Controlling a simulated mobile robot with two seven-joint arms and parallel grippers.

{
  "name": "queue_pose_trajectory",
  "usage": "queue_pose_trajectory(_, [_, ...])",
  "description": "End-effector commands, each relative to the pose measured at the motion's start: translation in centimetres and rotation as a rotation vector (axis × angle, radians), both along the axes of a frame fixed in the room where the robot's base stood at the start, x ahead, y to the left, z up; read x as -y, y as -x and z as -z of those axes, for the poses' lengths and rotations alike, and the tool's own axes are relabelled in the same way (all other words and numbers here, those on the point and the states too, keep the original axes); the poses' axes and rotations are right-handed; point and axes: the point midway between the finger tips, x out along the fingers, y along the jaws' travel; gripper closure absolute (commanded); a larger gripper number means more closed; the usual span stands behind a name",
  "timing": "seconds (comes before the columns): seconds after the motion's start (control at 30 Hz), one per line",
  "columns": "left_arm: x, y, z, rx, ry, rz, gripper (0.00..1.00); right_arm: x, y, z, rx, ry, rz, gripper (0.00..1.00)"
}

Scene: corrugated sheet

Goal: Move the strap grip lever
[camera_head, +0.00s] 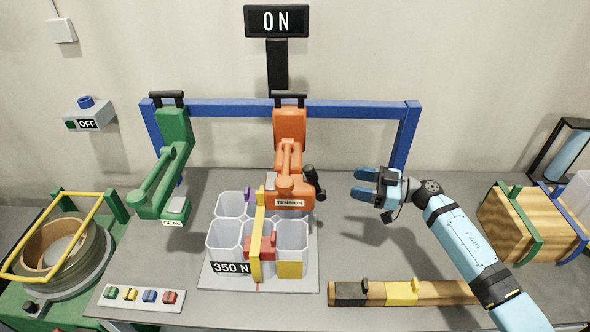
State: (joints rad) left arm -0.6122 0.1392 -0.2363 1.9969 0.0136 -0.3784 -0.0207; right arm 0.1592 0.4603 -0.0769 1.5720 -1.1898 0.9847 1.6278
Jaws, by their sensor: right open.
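The orange unit labelled TENSION (289,185) hangs from a blue frame over a cluster of clear cups (223,238). A black-ended lever (314,182) sticks out on its right side. A yellow strap (257,235) runs over the cups, with a red block (260,247) on it. No part is labelled as the grip lever, so I cannot tell for sure which it is. My right gripper (356,183) is open and empty, pointing left, a short gap to the right of the black-ended lever. My left gripper is not in view.
A green unit labelled SEAL (165,185) hangs at left on the blue frame (350,109). Coloured buttons (149,297) sit at front left. A wooden bar (433,291) with black and yellow blocks lies at front right. A sign (276,21) reads ON; the table between is clear.

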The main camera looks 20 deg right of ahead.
Motion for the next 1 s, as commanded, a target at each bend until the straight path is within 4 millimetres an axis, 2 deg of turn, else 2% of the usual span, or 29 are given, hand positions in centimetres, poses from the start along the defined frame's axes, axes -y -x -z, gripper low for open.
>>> queue_pose_trajectory(0.4, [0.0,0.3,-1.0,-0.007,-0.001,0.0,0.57,-7.3,-4.1,-0.3,0.002,-0.008,0.0,0.44])
queue_pose_trajectory(0.6, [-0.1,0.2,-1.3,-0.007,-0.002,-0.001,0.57,-10.1,-5.7,-0.2,0.003,-0.007,0.001,0.44])
queue_pose_trajectory(0.8, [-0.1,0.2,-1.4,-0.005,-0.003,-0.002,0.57,-11.3,-6.4,-0.1,0.003,-0.004,0.002,0.44])
queue_pose_trajectory(1.0, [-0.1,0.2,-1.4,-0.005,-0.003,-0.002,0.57,-11.5,-6.5,-0.1,0.002,-0.004,0.002,0.44])
